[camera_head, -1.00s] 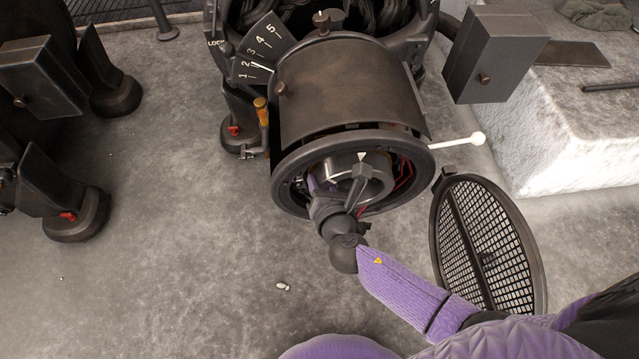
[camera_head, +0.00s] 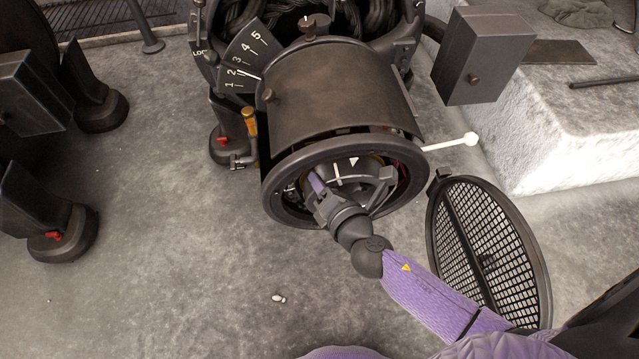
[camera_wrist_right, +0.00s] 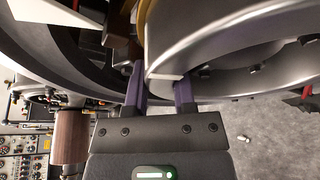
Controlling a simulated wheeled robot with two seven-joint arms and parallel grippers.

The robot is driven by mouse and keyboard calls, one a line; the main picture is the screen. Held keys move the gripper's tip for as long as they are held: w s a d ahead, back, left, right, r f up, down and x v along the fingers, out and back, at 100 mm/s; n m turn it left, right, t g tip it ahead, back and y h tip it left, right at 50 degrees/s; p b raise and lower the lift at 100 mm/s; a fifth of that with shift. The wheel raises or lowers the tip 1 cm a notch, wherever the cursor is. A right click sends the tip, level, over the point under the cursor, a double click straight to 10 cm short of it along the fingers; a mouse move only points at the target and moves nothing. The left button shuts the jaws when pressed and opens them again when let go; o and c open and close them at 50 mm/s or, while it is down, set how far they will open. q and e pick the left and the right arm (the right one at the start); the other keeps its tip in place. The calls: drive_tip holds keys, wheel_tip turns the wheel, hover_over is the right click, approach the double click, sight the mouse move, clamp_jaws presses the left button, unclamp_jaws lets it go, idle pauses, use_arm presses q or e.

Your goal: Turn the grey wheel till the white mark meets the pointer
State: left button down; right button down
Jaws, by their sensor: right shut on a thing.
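The grey wheel (camera_head: 366,184) sits inside the round dark rim at the open end of the dynamo drum. A short white mark (camera_head: 337,173) shows on it, lower left of the white triangular pointer (camera_head: 353,161) at the top of the opening; the two are apart. My right gripper (camera_head: 322,188) reaches in from below and is shut on the wheel's rim. In the right wrist view its two fingers (camera_wrist_right: 159,88) straddle the rim (camera_wrist_right: 215,60), with the white mark (camera_wrist_right: 165,78) between them. The gripper hides part of the wheel. My left gripper is not in view.
A round mesh cover (camera_head: 488,252) stands open at the right of the drum. A white-knobbed lever (camera_head: 468,139) sticks out above it. A numbered scale (camera_head: 243,58) and an orange-handled part (camera_head: 250,122) are at the left.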

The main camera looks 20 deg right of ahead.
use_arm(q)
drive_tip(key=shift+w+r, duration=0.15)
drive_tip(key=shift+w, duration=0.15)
use_arm(e)
drive_tip(key=shift+d, duration=0.1)
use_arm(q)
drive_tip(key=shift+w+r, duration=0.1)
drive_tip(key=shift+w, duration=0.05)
use_arm(e)
drive_tip(key=shift+r, duration=0.1)
drive_tip(key=shift+c, duration=2.2)
unclamp_jaws()
drive_tip(key=shift+s, duration=0.2)
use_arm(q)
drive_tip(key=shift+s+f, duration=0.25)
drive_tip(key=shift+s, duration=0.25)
use_arm(e)
drive_tip(key=v, duration=0.9)
drive_tip(key=shift+s, duration=0.35)
